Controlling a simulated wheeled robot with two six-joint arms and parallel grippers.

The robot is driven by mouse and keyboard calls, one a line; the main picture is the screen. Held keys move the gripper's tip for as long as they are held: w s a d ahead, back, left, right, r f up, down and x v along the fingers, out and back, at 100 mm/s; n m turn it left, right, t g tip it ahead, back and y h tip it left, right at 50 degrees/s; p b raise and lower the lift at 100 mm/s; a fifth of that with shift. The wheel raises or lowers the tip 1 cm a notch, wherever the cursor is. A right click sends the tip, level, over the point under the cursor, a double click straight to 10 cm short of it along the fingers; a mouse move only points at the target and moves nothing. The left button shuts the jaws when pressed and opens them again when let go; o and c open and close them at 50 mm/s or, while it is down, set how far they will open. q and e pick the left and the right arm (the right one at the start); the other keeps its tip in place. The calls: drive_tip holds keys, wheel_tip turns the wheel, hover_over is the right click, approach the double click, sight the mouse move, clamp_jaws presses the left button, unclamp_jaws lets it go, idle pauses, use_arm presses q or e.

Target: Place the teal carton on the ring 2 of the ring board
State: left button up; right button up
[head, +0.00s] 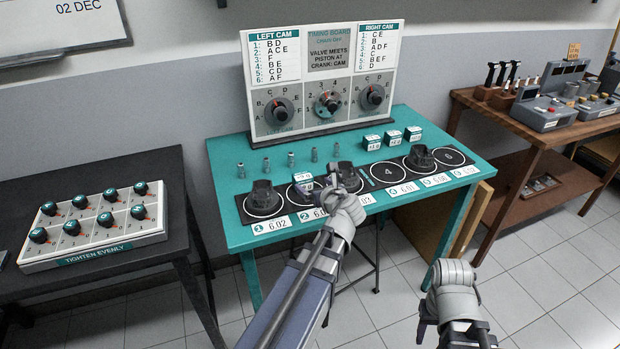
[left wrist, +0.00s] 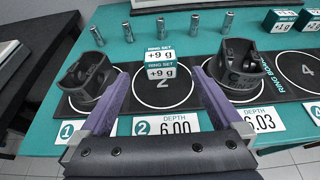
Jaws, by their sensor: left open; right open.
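A teal carton (left wrist: 160,62) with white "RING SET +9 g" labels stands upright on ring 2 (left wrist: 163,98) of the black ring board, towards the ring's back edge. The carton also shows in the head view (head: 302,178), partly beside my left gripper. My left gripper (head: 326,184) is open over the board. In the left wrist view its two purple fingers (left wrist: 160,78) are spread on either side of ring 2, with visible gaps to the carton. My right gripper (head: 428,318) is open and empty, low at the right, away from the table.
Dark pistons stand on ring 1 (head: 263,199), ring 3 and ring 5 (head: 421,158). Three more teal cartons (head: 392,138) and several metal pins (head: 290,159) stand behind the board. The timing board (head: 325,75) rises at the back. Rings 4 (head: 388,172) and 6 are empty.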

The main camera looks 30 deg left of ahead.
use_arm(q)
drive_tip(key=shift+s+d+r, duration=0.15)
drive_tip(key=shift+s+d, duration=0.1)
drive_tip(key=shift+d, duration=0.05)
drive_tip(key=s+d+f+n+g+h, duration=0.3)
drive_tip(key=s+d+n, duration=0.3)
drive_tip(key=d, duration=0.3)
drive_tip(key=s+d+f+n+g+h, duration=0.3)
drive_tip(key=s+d+f+n, duration=0.3)
drive_tip(key=d+n, duration=0.3)
drive_tip(key=s+d+f+n+g+h, duration=0.3)
drive_tip(key=s+d+n, duration=0.4)
drive_tip(key=d, duration=0.3)
drive_tip(key=shift+s+d+f, duration=0.35)
drive_tip(key=shift+s+f, duration=0.2)
drive_tip(key=shift+f, duration=0.2)
drive_tip(key=shift+a, duration=0.1)
